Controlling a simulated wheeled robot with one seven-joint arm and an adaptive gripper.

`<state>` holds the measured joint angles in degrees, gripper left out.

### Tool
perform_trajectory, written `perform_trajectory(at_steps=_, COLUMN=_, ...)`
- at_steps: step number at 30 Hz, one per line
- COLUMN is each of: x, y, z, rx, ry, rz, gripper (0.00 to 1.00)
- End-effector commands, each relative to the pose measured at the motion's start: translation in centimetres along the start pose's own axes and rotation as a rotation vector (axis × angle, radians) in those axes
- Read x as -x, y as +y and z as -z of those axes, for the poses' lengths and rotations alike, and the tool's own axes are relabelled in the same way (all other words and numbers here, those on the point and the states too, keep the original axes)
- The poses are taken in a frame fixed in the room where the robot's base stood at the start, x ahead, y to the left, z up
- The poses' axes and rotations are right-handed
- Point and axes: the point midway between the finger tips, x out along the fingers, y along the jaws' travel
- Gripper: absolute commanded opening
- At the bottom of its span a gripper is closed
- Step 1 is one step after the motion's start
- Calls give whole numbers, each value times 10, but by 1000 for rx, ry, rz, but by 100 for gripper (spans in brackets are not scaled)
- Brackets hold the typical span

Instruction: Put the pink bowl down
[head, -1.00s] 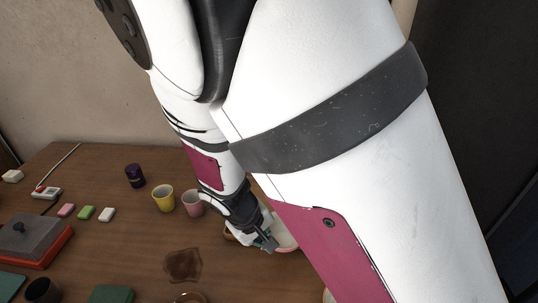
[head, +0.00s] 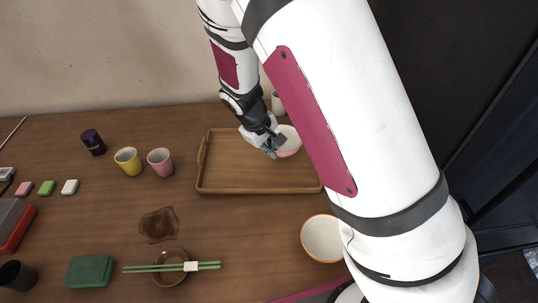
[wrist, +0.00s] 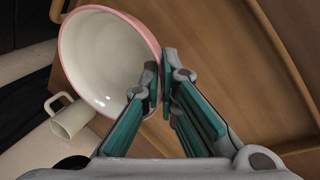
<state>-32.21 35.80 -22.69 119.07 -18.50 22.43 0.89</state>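The pink bowl (head: 289,141) is pink outside with a pale inside. My gripper (head: 272,145) is shut on its rim, with the bowl to the right of the fingers in the head view. In the wrist view the bowl (wrist: 100,62) is at upper left and its pink rim sits between the teal finger pads of my gripper (wrist: 160,88). The bowl is over the right part of a wooden tray (head: 240,188). I cannot tell whether it touches the tray.
A white mug (wrist: 70,117) stands near the bowl. A yellow cup (head: 128,161) and a pink cup (head: 160,161) stand left of the tray. An orange-rimmed bowl (head: 322,238) is in front, beside my arm. The tray's left part is bare.

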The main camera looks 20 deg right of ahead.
Motion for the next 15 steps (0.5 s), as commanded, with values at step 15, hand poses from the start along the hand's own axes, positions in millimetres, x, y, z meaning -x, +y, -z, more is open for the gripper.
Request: perform_trajectory(at_steps=15, x=-31, y=-12, z=0, rx=0, ry=0, rz=0, gripper=0)
